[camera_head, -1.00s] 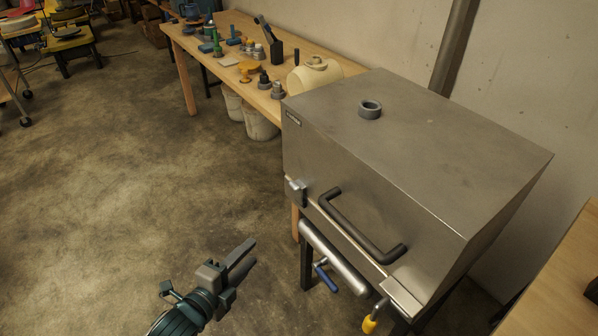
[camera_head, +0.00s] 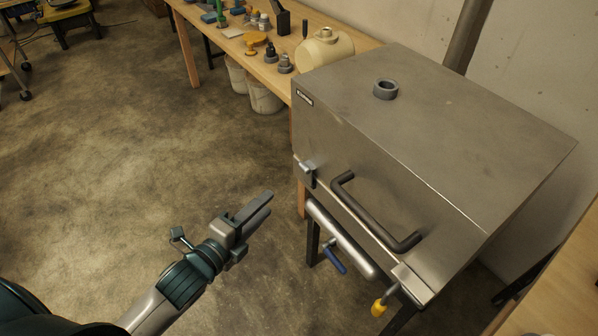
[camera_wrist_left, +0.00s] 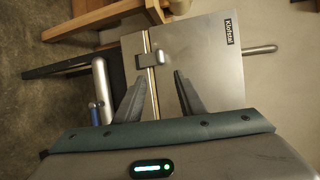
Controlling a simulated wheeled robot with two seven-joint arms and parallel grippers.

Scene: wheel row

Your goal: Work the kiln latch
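The kiln (camera_head: 430,150) is a grey steel box with a dark bar handle (camera_head: 370,215) on its front. A small metal latch (camera_head: 308,174) sits on the front's left end, at the seam; it also shows in the wrist view (camera_wrist_left: 152,61), just beyond the fingertips. My left gripper (camera_head: 268,202) is left of the kiln and apart from the latch, pointing toward the kiln. In the wrist view its two fingers (camera_wrist_left: 159,78) stand apart with nothing between them. My right gripper is not in view.
Below the front are a metal tube (camera_head: 340,240), a blue lever (camera_head: 334,260) and a yellow-gripped lever (camera_head: 379,306). A wooden bench (camera_head: 215,42) with tools and a cream vessel (camera_head: 325,48) stands behind.

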